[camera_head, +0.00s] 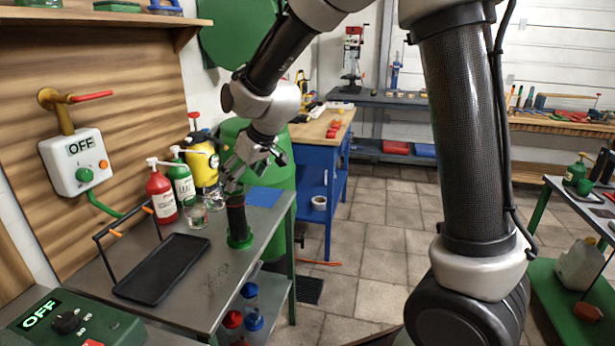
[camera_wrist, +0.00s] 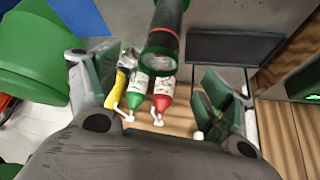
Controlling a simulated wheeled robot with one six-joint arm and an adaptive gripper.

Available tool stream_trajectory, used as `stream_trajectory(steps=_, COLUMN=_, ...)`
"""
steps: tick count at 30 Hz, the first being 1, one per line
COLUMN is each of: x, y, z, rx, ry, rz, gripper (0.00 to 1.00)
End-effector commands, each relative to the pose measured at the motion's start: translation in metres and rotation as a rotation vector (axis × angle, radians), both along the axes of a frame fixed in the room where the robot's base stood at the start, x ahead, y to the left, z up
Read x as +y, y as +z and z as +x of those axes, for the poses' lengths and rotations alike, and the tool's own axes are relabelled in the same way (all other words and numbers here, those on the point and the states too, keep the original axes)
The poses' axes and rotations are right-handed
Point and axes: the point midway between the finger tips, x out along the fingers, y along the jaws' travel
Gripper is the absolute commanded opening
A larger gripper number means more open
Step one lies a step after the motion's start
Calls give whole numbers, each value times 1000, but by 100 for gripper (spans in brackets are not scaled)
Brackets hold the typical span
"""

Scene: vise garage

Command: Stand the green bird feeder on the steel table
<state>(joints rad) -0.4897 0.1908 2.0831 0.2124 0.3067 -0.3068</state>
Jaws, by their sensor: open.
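The green bird feeder (camera_head: 238,222), a dark tube with a green base and a thin red ring, stands upright on the steel table (camera_head: 192,287), near its right edge. My gripper (camera_head: 243,176) is just above the feeder's top, with its fingers spread and nothing held. In the wrist view the feeder (camera_wrist: 168,32) shows a green-rimmed end between and beyond the open fingers of my gripper (camera_wrist: 155,95). I cannot tell whether any finger touches it.
A black tray (camera_head: 162,268) lies left of the feeder, by a dark frame with orange parts. Red (camera_head: 161,195) and green (camera_head: 182,180) bottles, glass jars and a yellow container (camera_head: 203,162) stand behind. A blue cabinet (camera_head: 314,180) is farther back. Open floor lies right of the table.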

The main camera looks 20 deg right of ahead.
Motion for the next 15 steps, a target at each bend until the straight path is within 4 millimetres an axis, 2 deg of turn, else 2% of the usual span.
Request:
stream_trajectory(steps=4, x=-6, y=4, z=-3, rx=2, ry=-8, rz=0, gripper=81)
stream_trajectory(steps=7, x=-33, y=22, z=-16, rx=11, ry=-45, rz=2, gripper=81)
stream_trajectory(steps=8, x=-46, y=30, z=-23, rx=17, ry=-63, rz=1, gripper=81)
stream_trajectory(steps=11, x=-103, y=60, z=-61, rx=43, ry=-148, rz=-2, gripper=81)
stream_trajectory(steps=12, x=-127, y=70, z=-82, rx=58, ry=-190, rz=-5, gripper=81)
stream_trajectory(steps=14, x=-163, y=82, z=-117, rx=80, ry=-256, rz=-11, gripper=81)
stream_trajectory(steps=15, x=-184, y=88, z=-141, rx=96, ry=-301, rz=-16, gripper=81)
